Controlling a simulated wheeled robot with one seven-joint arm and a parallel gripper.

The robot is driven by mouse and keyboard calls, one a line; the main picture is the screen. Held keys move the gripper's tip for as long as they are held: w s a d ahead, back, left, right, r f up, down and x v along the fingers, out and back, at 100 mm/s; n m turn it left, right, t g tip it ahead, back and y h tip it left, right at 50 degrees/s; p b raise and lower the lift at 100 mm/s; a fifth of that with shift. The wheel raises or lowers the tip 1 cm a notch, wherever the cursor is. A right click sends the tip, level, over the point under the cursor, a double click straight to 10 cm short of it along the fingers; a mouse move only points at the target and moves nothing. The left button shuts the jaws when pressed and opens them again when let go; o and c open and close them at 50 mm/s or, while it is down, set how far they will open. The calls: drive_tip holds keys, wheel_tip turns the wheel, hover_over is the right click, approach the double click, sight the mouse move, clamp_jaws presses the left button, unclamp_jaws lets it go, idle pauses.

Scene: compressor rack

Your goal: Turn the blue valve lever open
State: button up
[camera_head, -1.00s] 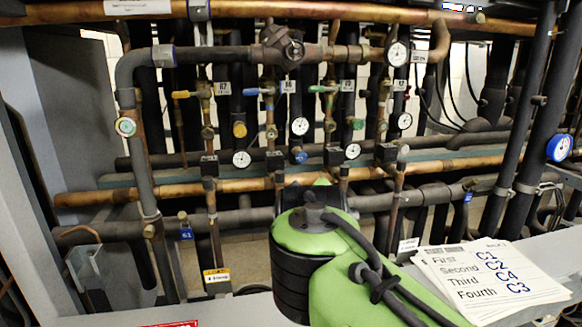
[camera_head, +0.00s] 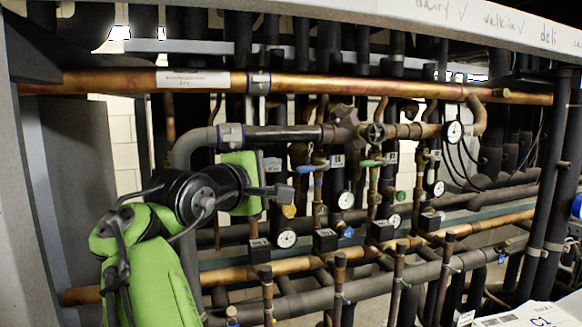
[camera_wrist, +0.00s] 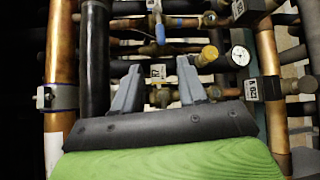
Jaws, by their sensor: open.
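The blue valve lever (camera_head: 305,169) sits on a vertical copper pipe below the thick dark pipe, right of my gripper in the head view. It lies roughly level there. My gripper (camera_head: 277,192) is at the left of the valve row, with its fingers pointing right, and hides part of the row. In the wrist view the blue lever (camera_wrist: 160,34) stands upright in the picture, beyond the gap between my gripper's fingers (camera_wrist: 158,76). The fingers are apart with nothing gripped. The lever shows no contact with them.
A green lever (camera_head: 370,163) is right of the blue one. Gauges (camera_head: 346,200) and black boxes (camera_head: 325,240) crowd the pipes below. A long copper pipe (camera_head: 380,88) crosses above. A dark pipe (camera_wrist: 95,60) runs close by my left finger in the wrist view.

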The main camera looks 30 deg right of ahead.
approach(305, 170)
drive_tip(key=d, duration=0.2)
drive_tip(key=w+d+p, duration=0.2)
drive_tip(key=w+d, duration=0.2)
drive_tip(key=shift+w+f, duration=0.1)
drive_tip(key=shift+f, duration=0.05)
drive_tip(key=x, duration=0.2)
drive_tip(key=p+x, duration=0.1)
drive_tip(key=shift+d, duration=0.55)
drive_tip(key=shift+f, duration=0.1)
drive_tip(key=shift+a, duration=0.25)
drive_tip(key=shift+d, duration=0.1)
clamp_jaws()
